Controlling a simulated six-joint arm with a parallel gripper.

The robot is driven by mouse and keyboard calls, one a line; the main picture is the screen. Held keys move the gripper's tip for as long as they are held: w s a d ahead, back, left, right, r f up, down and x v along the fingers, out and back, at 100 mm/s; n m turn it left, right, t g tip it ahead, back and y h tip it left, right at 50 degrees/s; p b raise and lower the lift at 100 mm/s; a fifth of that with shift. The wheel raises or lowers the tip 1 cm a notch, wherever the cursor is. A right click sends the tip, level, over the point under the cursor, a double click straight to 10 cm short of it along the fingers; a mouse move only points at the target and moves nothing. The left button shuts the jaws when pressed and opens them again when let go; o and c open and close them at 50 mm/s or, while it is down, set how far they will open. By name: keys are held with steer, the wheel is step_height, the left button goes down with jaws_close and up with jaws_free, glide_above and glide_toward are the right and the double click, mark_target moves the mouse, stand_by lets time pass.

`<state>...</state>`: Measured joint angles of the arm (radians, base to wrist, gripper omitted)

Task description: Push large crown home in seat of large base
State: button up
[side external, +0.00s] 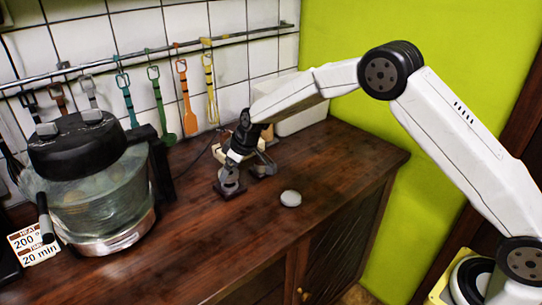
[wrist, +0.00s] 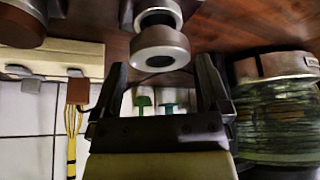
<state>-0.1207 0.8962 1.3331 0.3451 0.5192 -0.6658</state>
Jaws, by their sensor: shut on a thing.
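My gripper (wrist: 163,72) is shut on a round grey-brown metal piece with a dark hole, which I take to be the large crown (wrist: 160,40). In the wrist view it lies between the two black fingers. A second round metal ring (wrist: 158,14) shows just beyond it, close to the wood. In the side view my gripper (side external: 236,156) points down above a grey round part on a dark square foot, likely the large base (side external: 229,186). The gripper partly hides this spot, and I cannot tell whether crown and base touch.
A pale disc (side external: 290,198) lies on the brown worktop (side external: 330,165). A glass cooker (side external: 95,185) stands left, and utensils hang from a rail (side external: 150,67) behind.

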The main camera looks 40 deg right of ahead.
steer(key=shift+f, duration=1.05)
stand_by(0.4)
steer(key=o, duration=0.8)
steer(key=shift+r, duration=0.1)
steer(key=v, duration=0.7)
steer(key=shift+r, duration=0.25)
steer(key=shift+s+d, duration=0.15)
steer(key=shift+s, duration=0.1)
steer(key=s+d+m+g+h, duration=0.1)
steer(key=s+d+m, duration=0.2)
steer(key=s, duration=1.2)
steer(key=s+d+m+g+h, duration=0.1)
steer(key=s+d+m, duration=0.2)
steer(key=s, duration=1.2)
steer(key=d, duration=0.2)
steer(key=shift+s+d+f+h, duration=0.2)
steer(key=shift+d+f+h, duration=0.05)
steer(key=shift+d+h, duration=0.1)
